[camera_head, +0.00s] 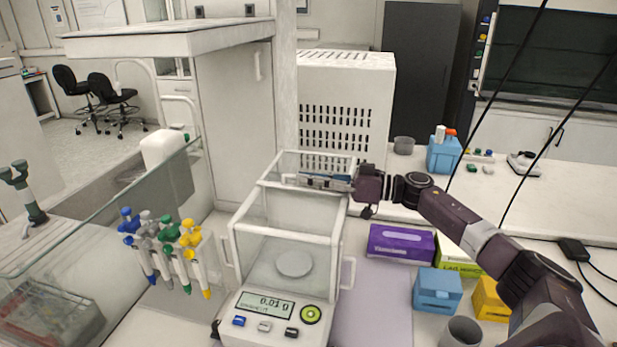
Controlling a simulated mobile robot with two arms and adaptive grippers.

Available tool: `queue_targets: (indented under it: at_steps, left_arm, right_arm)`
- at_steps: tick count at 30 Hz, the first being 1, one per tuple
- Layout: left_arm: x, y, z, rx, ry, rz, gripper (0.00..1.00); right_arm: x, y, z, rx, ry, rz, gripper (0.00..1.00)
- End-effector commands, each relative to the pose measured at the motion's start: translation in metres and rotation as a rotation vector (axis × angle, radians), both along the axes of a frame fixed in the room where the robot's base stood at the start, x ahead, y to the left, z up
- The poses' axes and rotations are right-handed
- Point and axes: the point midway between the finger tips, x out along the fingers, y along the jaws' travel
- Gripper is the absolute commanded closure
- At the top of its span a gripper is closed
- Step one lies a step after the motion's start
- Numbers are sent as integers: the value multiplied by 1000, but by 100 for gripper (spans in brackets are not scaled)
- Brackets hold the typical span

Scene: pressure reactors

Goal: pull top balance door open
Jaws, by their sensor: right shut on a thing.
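The balance (262,307) stands on the bench in the lower middle, its display reading about 0.01 g. Its glass draft shield has a white frame, and a round pan (294,264) shows inside. My right gripper (312,181) reaches in from the right, at the rear part of the shield's top. It is shut on the top balance door (305,187) near its handle bar; the fingers partly hide the handle. How far the top door stands open is hard to tell through the clear glass. My left gripper is not in view.
Pipettes with coloured tops (165,245) hang left of the balance beside a glass panel (110,215). A white vented box (345,100) stands behind. Purple (400,243) and blue (437,290) boxes and a grey cup (461,332) stand right, under my right arm.

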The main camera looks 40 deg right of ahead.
Motion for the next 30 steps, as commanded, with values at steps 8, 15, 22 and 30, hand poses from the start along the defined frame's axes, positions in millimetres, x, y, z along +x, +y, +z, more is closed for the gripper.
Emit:
queue_targets:
  at_steps: [8, 15, 22, 30]
  left_arm:
    - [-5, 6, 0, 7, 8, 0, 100]
    - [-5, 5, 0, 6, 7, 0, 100]
    - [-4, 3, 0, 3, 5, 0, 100]
    - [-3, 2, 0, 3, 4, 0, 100]
  right_arm:
    - [0, -1, 0, -3, 1, -4, 75]
    - [0, -1, 0, -3, 0, -1, 75]
    - [-14, -13, -1, -5, 4, -3, 75]
    - [-50, -44, -3, -5, 7, -3, 75]
